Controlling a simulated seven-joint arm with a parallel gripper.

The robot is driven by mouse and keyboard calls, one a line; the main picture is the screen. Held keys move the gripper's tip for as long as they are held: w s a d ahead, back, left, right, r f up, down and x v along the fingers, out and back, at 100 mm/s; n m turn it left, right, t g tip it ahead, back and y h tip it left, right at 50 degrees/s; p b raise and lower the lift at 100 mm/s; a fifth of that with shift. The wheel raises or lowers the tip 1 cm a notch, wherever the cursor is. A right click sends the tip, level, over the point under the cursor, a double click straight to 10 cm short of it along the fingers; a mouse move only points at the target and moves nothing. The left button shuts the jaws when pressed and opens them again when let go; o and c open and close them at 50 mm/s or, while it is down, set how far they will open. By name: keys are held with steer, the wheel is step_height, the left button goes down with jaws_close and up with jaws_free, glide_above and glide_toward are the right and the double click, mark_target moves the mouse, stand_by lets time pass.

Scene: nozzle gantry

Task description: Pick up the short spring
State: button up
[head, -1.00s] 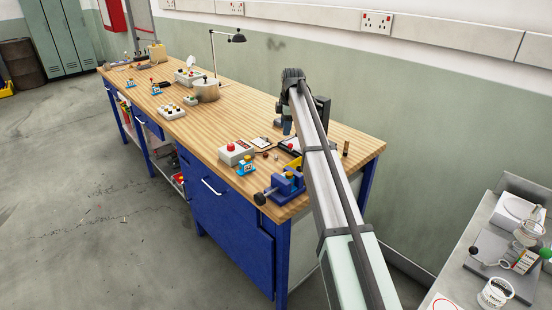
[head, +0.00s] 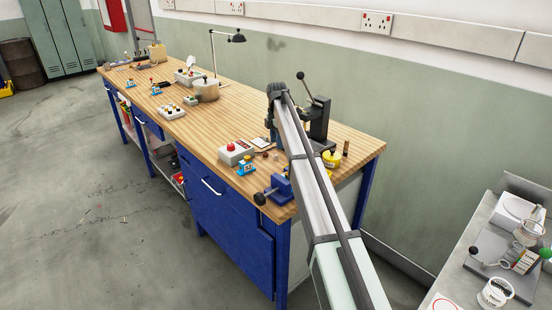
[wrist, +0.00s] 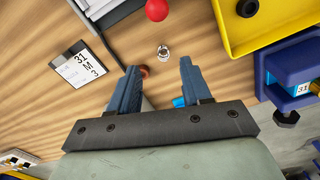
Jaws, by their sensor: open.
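A small shiny metal coil, which looks like the short spring (wrist: 162,52), stands on the wooden bench in the wrist view. It is just beyond and between my fingertips, apart from both. My gripper (wrist: 160,68) is open with nothing between its blue fingers. In the head view I cannot make out the spring, and my arm hides much of that part of the bench.
Near the spring are a red ball (wrist: 157,10), a yellow tray (wrist: 234,40), a blue vise (wrist: 290,65) and a printed card (wrist: 78,64). A reddish-brown piece shows by the left fingertip. In the head view a black lever press (head: 319,120) stands behind my arm.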

mark_target(276, 155)
steer(key=shift+s+a+f, duration=0.1)
steer(key=shift+s+f, duration=0.05)
steer(key=shift+f, duration=1.25)
steer(key=shift+s+a+f, duration=0.1)
steer(key=shift+s+f, duration=0.05)
steer(key=shift+f, duration=1.25)
jaws_close()
